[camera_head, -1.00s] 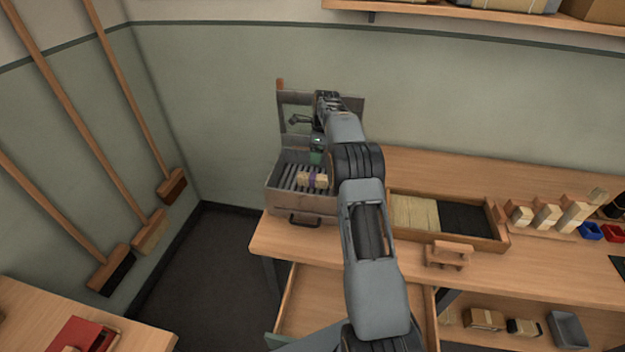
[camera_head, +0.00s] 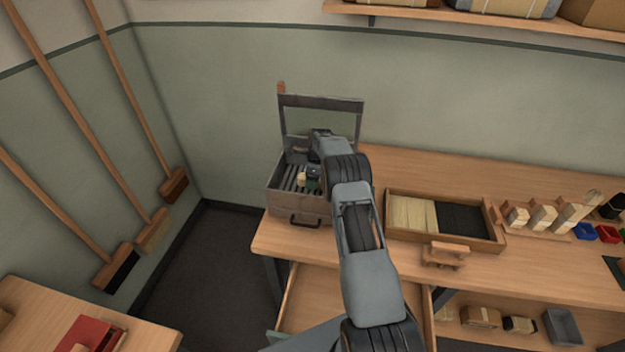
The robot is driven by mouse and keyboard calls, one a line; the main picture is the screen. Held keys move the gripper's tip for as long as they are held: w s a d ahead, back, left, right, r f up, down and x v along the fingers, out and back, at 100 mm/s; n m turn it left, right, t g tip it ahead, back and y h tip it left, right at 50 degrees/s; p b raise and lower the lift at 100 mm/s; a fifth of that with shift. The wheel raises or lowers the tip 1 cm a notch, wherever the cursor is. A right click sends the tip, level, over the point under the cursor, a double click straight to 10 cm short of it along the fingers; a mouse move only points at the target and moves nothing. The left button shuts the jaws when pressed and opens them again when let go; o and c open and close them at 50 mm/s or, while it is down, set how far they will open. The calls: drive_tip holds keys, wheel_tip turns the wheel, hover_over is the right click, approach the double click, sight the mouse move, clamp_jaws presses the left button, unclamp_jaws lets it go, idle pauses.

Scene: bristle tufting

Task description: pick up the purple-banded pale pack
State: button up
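The pale pack (camera_head: 302,178) lies on the slatted floor inside the open grey metal case (camera_head: 298,204) at the back left of the bench. Only its left end shows now; its purple band and the rest are hidden behind my gripper. My gripper (camera_head: 312,186) reaches down into the case over the pack. Its fingers are too small and covered to tell whether they are open, shut or touching the pack.
The case lid (camera_head: 320,101) stands raised behind my arm. A wooden tray (camera_head: 392,233) of pale and black bristles lies to the right, with a small wooden stand (camera_head: 444,254) in front. Below, a drawer (camera_head: 305,310) is pulled out.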

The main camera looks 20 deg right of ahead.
drive_tip(key=shift+f, duration=0.35)
drive_tip(key=c, duration=1)
